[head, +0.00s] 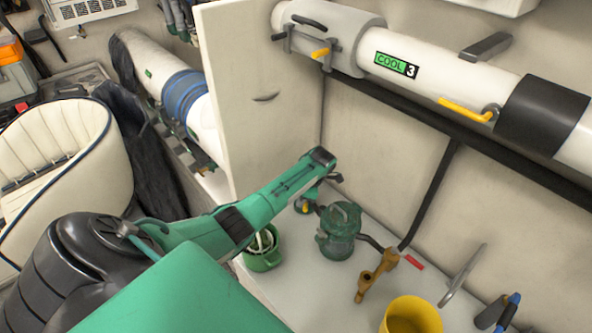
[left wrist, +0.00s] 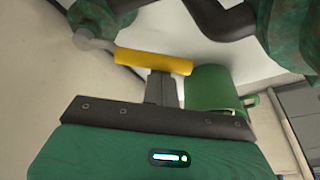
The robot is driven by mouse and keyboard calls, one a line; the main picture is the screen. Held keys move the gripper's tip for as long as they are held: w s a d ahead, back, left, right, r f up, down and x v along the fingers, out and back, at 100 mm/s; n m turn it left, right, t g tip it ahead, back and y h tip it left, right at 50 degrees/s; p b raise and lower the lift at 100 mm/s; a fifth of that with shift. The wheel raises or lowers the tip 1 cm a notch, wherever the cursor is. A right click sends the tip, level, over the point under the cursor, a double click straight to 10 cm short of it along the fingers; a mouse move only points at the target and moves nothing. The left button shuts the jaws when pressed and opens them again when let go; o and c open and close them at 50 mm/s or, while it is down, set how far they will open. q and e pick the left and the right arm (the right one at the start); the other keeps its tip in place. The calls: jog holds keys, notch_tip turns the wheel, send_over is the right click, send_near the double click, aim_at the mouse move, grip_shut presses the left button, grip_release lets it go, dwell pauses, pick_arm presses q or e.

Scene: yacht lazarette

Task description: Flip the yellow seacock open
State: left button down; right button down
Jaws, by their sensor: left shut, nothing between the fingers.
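The yellow seacock handle (left wrist: 153,62) shows in the left wrist view as a yellow grip on a grey lever, lying crosswise just past my left fingertips. My left gripper (left wrist: 162,84) is shut with nothing in it; whether its tip touches the handle I cannot tell. In the head view my left gripper (head: 334,179) is above the bench by the white panel's edge. A small yellow part of the seacock (head: 305,207) shows just below it, with the rest partly hidden by the gripper. My right gripper is in neither view.
A green bucket (head: 262,258) and a green strainer (head: 340,230) stand close to the left gripper. A white panel (head: 262,95) rises on its left. A bronze fitting (head: 376,275) and yellow bucket (head: 412,316) are nearer. Yellow levers (head: 465,110) sit on the overhead pipe.

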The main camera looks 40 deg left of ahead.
pick_arm(q)
jog(key=shift+w+d+n, duration=0.25)
jog(key=shift+d+n, duration=0.2)
jog(key=shift+n, duration=0.05)
jog(key=shift+w+d+n+g+h, duration=0.3)
jog(key=shift+d+n, duration=0.05)
jog(key=shift+n, duration=0.35)
jog(key=shift+w+d+n, duration=0.45)
jog(key=shift+w+n, duration=0.05)
jog(key=shift+n, duration=0.4)
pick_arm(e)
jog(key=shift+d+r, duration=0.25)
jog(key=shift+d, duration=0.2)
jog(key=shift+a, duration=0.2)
